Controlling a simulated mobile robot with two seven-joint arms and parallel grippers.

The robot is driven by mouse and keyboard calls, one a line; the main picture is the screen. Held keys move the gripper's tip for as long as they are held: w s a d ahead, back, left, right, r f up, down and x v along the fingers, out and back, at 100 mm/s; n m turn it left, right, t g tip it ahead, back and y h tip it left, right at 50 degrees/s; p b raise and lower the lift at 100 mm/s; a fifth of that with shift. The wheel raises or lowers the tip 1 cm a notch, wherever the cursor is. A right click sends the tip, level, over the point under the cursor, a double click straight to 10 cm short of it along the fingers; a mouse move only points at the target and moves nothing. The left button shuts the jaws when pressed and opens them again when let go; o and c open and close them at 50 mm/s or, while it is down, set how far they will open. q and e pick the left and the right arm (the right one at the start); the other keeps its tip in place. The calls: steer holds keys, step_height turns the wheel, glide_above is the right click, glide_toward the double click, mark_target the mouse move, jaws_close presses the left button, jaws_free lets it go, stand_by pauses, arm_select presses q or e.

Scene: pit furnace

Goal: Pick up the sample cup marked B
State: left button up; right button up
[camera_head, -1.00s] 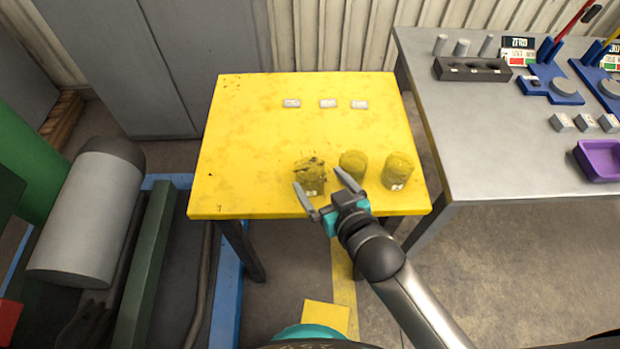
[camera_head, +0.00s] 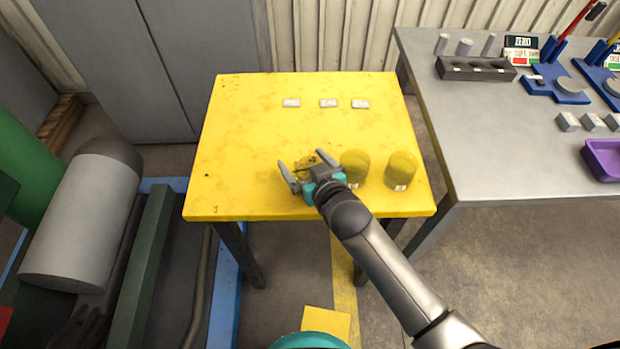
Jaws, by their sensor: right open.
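Several yellow-green sample cups stand in a row near the front of the yellow table. The left cup (camera_head: 304,165) is mostly hidden behind my right gripper (camera_head: 302,172). The middle cup (camera_head: 354,166) stands just right of the gripper, and the right cup (camera_head: 401,171) stands farther right. The right cup has a small white label low on its front, too small to read. My right gripper is open, with its fingers on either side of the left cup. I cannot tell whether they touch it. My left gripper is not in view.
Three small white tags (camera_head: 328,103) lie toward the back of the yellow table (camera_head: 240,130). A grey bench (camera_head: 490,130) at the right bears a dark rack (camera_head: 475,69), blue stands (camera_head: 555,84) and a purple tray (camera_head: 604,158). The yellow table's left half is clear.

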steer(key=shift+c, duration=0.2)
steer(key=c, duration=1.2)
steer(key=shift+r, duration=0.1)
